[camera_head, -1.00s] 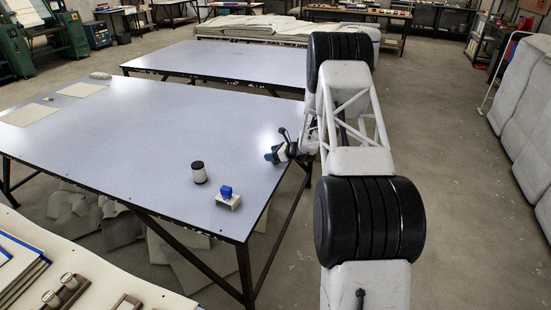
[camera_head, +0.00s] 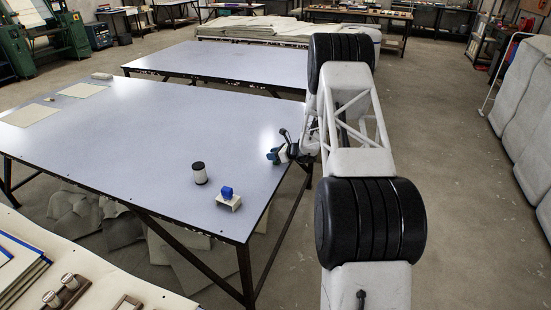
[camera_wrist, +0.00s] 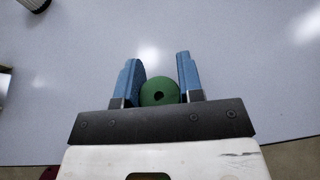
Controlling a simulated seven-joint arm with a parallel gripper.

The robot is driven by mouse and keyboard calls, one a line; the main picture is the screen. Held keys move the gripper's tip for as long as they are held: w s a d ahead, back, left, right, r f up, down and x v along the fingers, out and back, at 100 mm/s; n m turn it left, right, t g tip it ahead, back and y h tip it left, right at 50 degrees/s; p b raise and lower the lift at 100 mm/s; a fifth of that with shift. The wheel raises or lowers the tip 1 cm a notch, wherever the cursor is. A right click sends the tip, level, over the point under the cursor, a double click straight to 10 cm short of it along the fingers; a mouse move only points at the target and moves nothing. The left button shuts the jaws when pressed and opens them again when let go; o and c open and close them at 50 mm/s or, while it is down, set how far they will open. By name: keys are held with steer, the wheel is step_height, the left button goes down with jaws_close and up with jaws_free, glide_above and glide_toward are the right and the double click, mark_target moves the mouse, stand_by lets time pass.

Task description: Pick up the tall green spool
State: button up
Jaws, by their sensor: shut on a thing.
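The green spool (camera_wrist: 159,92) shows end-on in the wrist view as a round green top with a dark centre hole. It is between the two blue fingers of my gripper (camera_wrist: 157,76), which is shut on it. In the head view my gripper (camera_head: 273,156) is small, at the right edge of the grey table. Little of the spool can be made out there. Its lower part is hidden, so I cannot tell whether it touches the table.
On the table (camera_head: 130,150) stand a pale spool with black ends (camera_head: 199,173) and a blue item (camera_head: 227,191) on a small white block (camera_head: 229,202). Flat cream sheets (camera_head: 84,90) lie at the far left. The middle of the table is clear.

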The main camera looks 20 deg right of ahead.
steer(key=shift+r, duration=0.15)
steer(key=shift+r, duration=1.35)
steer(key=shift+s+r, duration=0.2)
steer(key=shift+r, duration=0.1)
steer(key=s+a+r, duration=0.1)
steer(key=s+a, duration=0.3)
steer(key=s, duration=1.1)
steer(key=shift+a+r, duration=0.15)
